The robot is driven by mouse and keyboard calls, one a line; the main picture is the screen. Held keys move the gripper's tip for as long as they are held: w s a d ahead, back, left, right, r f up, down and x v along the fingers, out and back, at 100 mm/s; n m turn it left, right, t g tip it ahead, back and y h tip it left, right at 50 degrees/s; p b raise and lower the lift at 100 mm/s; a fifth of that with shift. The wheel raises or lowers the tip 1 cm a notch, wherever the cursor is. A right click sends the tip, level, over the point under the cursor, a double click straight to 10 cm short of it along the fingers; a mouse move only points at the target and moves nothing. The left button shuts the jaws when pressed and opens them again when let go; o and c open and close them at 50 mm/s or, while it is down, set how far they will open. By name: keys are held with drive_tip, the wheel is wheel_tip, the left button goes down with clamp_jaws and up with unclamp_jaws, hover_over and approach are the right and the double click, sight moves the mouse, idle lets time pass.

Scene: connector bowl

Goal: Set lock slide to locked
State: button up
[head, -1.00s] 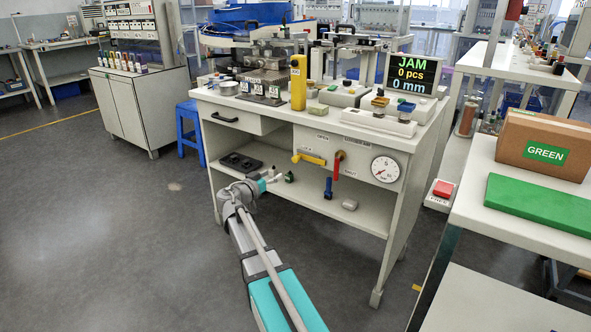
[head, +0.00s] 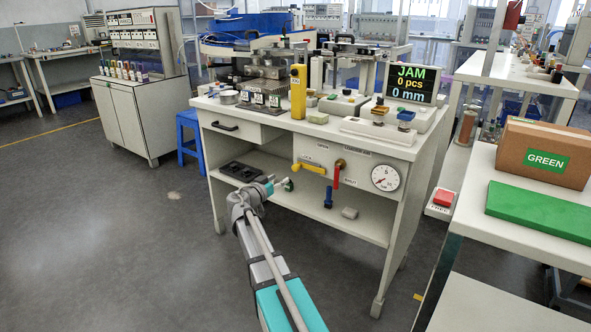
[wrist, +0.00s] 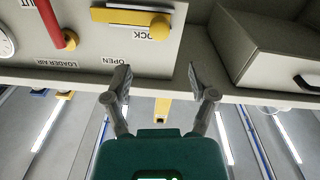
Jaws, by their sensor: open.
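The lock slide is a yellow bar with a round knob (head: 308,168) on the front panel of the workbench. Its knob is at the left end in the head view. It also shows upside down in the wrist view (wrist: 130,17), with the knob at its right end, partly covering the LOCK label. An OPEN label (wrist: 113,60) is nearby. My gripper (wrist: 158,78) is open and empty, its fingers spread below the slide in that picture, apart from it. In the head view my gripper (head: 275,184) is left of and below the slide.
A red lever (head: 337,174) and a round gauge (head: 385,178) are right of the slide. A drawer (head: 226,126) is to its left. The lower shelf (head: 290,216) holds a black tray (head: 241,171), a blue item (head: 328,197) and a grey block (head: 349,212). The display (head: 410,84) reads JAM.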

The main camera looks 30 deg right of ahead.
sight(294, 169)
drive_tip(key=x, duration=1)
drive_tip(key=shift+c, duration=0.3)
drive_tip(key=shift+s, duration=0.1)
clamp_jaws()
